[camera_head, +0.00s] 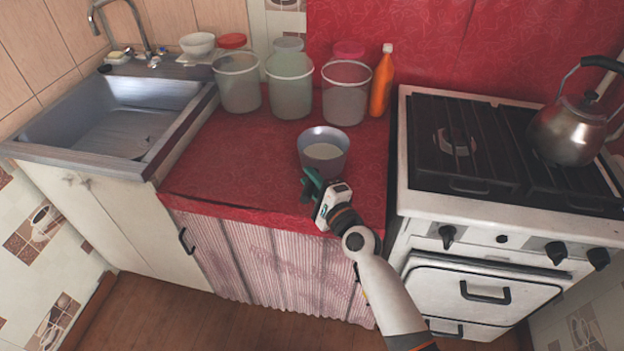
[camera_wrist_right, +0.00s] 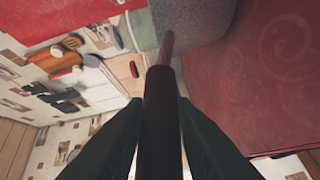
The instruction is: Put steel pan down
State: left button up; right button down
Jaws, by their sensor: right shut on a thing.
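The steel pan (camera_head: 323,156) is a grey, round, deep pan over the front right part of the red oilcloth counter (camera_head: 240,160). It looks upright. I cannot tell whether its base touches the cloth. My right gripper (camera_head: 312,186) is at the near side of the pan, shut on its handle. In the right wrist view the dark handle (camera_wrist_right: 160,110) runs between the two fingers to the grey pan wall (camera_wrist_right: 195,25). The handle is mostly hidden in the head view. My left gripper is not in view.
Three clear containers (camera_head: 290,85) and an orange bottle (camera_head: 382,80) stand behind the pan. The sink (camera_head: 120,115) is at left. A white stove (camera_head: 420,200) with a kettle (camera_head: 567,130) is at right. The counter is clear left of the pan.

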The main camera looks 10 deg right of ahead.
jog(key=shift+r, duration=0.25)
jog(key=c, duration=1.6)
grip_release()
jog(key=shift+f, duration=0.3)
jog(key=o, duration=0.4)
jog(key=shift+r, duration=0.1)
